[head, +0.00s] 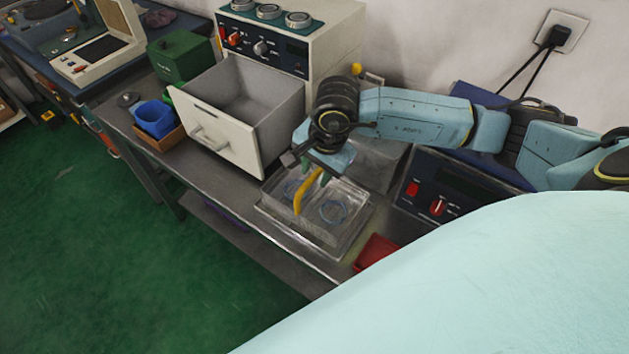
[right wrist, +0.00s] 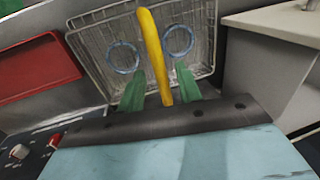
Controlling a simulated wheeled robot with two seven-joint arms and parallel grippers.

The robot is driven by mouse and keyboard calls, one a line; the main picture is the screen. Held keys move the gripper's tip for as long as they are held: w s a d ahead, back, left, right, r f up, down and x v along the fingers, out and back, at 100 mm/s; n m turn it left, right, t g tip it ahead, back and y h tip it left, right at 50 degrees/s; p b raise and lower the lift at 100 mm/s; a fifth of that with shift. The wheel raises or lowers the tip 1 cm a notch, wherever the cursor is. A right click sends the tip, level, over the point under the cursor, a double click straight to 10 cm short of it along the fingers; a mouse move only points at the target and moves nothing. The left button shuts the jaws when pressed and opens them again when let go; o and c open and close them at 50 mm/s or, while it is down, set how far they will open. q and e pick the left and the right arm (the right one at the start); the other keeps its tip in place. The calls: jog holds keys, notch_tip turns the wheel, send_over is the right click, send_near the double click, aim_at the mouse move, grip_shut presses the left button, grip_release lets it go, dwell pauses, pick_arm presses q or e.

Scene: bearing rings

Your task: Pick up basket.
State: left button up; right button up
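The wire mesh basket (head: 345,228) with a yellow handle (head: 305,194) sits on the metal bench, below my right gripper (head: 318,172). The basket (right wrist: 93,47) also shows in the right wrist view, with two blue-grey rings (right wrist: 122,57) (right wrist: 178,41) in it, one on each side of the handle. My right gripper (right wrist: 160,78) has its green fingers apart, one on each side of the yellow handle (right wrist: 152,45), with visible gaps. Part of the basket is hidden behind the gripper and handle. My left gripper is not in view.
A machine with an open drawer (head: 228,140) stands left of the basket. A red tray (head: 376,252) lies to the right, near a control panel (head: 437,190). A blue bin (head: 156,118) and a green box (head: 181,57) stand farther left.

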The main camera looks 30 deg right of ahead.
jog(key=shift+w+a+f, duration=0.1)
jog(key=shift+w+f, duration=0.15)
jog(key=shift+f, duration=0.8)
grip_shut()
jog(key=shift+w+r, duration=0.1)
jog(key=shift+r, duration=0.05)
dwell(0.5)
